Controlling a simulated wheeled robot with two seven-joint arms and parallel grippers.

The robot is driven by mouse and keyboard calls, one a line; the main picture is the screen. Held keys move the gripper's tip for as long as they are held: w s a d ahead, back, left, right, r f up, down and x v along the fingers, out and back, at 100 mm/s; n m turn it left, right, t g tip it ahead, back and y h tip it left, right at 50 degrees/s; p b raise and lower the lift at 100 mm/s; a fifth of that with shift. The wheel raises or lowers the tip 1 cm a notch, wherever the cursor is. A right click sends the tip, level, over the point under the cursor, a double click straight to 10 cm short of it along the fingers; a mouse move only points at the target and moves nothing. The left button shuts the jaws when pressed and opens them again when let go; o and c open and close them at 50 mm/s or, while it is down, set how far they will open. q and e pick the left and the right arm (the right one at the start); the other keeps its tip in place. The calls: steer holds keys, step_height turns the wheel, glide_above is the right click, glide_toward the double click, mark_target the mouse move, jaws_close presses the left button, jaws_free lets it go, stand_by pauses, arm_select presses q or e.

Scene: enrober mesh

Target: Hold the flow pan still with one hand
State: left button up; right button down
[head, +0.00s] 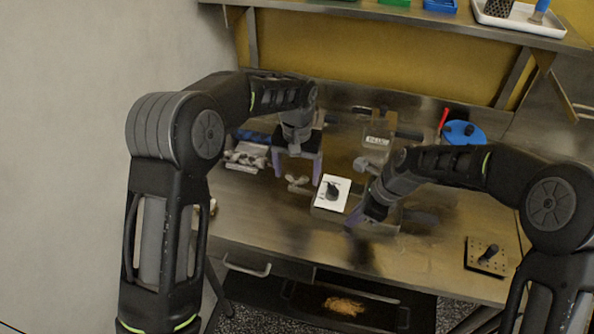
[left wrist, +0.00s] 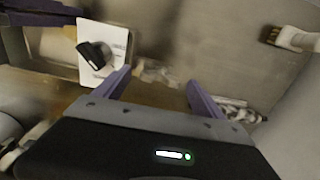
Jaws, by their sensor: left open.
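A shallow metal pan (head: 328,214), which looks like the flow pan, sits mid-bench, its outline blurring into the shiny steel. My right gripper (head: 362,216) is low over the pan's right part. Its fingers overlap in view, so contact and opening are unclear.
Small metal parts (head: 247,155) lie at the back left, and a wing-shaped metal piece (head: 297,182) lies below my left gripper. A perforated plate with a black knob (head: 487,257) is at the right. The front-left bench is clear.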

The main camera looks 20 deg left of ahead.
mark_target(297, 175)
arm_select(q)
step_height(297, 175, up, 12)
stand_by(0.6)
arm_select(e)
steer(key=c, duration=1.6)
jaws_free()
steer(key=shift+r, duration=0.1)
steer(key=v, duration=1.1)
steer(key=shift+d+r, duration=0.15)
steer(key=shift+r, duration=0.25)
